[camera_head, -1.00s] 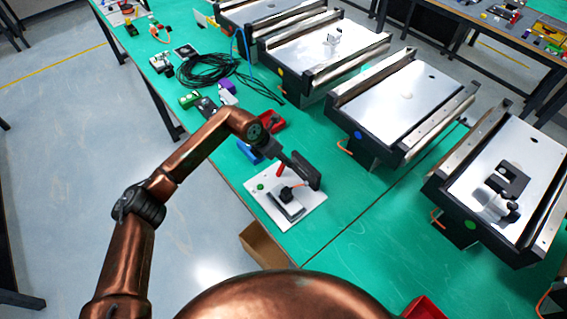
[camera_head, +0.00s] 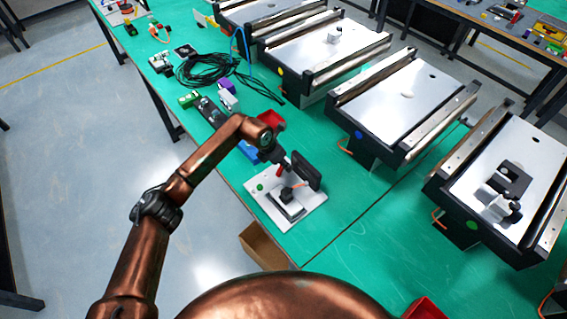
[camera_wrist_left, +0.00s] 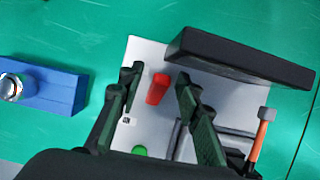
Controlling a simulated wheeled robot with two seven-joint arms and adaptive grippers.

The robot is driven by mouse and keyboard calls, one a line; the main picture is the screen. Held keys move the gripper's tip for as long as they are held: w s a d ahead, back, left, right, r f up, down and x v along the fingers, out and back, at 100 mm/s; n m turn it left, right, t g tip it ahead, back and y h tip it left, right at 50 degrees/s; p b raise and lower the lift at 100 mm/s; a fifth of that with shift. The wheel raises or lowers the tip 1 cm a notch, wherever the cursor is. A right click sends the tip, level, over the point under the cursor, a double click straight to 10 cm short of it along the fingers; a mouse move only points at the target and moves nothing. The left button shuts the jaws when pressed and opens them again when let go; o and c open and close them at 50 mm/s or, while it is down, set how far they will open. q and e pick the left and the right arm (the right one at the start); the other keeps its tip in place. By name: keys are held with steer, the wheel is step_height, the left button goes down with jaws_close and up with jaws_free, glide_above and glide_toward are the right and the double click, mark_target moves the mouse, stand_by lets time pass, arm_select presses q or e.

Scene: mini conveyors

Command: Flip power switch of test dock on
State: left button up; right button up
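The test dock is a white plate (camera_head: 259,195) on the green table's near left edge. Its red switch (camera_wrist_left: 157,88) shows in the left wrist view, near a small "ON" label (camera_wrist_left: 127,120); which way it is tipped is unclear. A green round button (camera_wrist_left: 139,151) is lower on the plate. A black panel (camera_wrist_left: 240,57) stands on the dock, and a black block (camera_head: 287,194) sits on the plate in the head view. My left gripper (camera_wrist_left: 158,74) is open, its fingers either side of the red switch with visible gaps. My right gripper is out of view.
A blue block (camera_wrist_left: 50,90) with a metal knob lies left of the dock. A red bin (camera_head: 271,121), coiled black cable (camera_head: 207,70) and small devices lie farther back. Several mini conveyors (camera_head: 405,95) line the right. Table right of the dock is clear.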

arm_select(q)
jaws_close()
stand_by(0.6)
